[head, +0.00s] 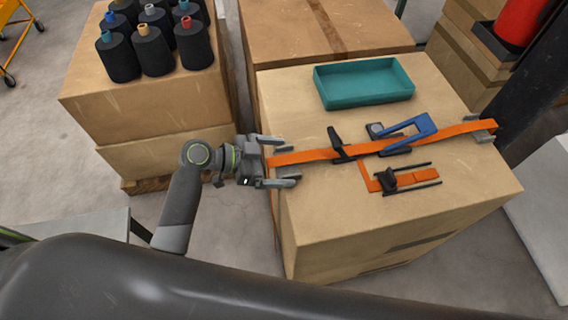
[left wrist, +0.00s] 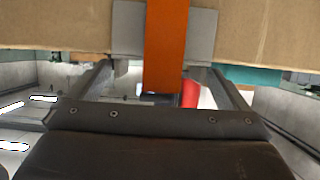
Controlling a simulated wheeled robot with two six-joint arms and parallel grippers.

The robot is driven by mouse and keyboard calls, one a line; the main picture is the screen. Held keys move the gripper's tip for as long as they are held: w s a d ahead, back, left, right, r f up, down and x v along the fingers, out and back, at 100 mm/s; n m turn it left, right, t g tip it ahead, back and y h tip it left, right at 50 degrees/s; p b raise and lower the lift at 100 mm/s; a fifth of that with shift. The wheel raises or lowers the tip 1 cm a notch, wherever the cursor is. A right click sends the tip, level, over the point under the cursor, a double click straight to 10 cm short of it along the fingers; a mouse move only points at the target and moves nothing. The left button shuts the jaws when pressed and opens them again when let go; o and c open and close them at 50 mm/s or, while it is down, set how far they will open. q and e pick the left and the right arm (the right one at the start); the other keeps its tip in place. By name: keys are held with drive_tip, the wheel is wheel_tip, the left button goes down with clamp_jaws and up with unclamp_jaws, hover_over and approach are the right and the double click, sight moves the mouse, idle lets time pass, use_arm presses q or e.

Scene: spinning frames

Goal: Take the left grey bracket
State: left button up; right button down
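The left grey bracket (head: 290,173) sits at the left edge of the cardboard box top, with the orange strap (head: 310,157) running over it. In the left wrist view the grey bracket (left wrist: 203,35) shows on both sides of the strap (left wrist: 166,45). My left gripper (head: 279,162) is open at that edge, one finger on each side of the strap and bracket. Its fingers (left wrist: 163,85) also show wide apart in the left wrist view; contact with the bracket cannot be told. The right grey bracket (head: 484,136) is at the far right edge. My right gripper is not in view.
A ratchet buckle with a blue handle (head: 410,132) sits mid-strap. A black buckle piece with orange webbing (head: 390,180) lies in front. A teal tray (head: 364,101) stands behind. Boxes with dark thread cones (head: 152,50) stand left.

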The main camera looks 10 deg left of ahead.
use_arm(q)
drive_tip(key=c, duration=0.8)
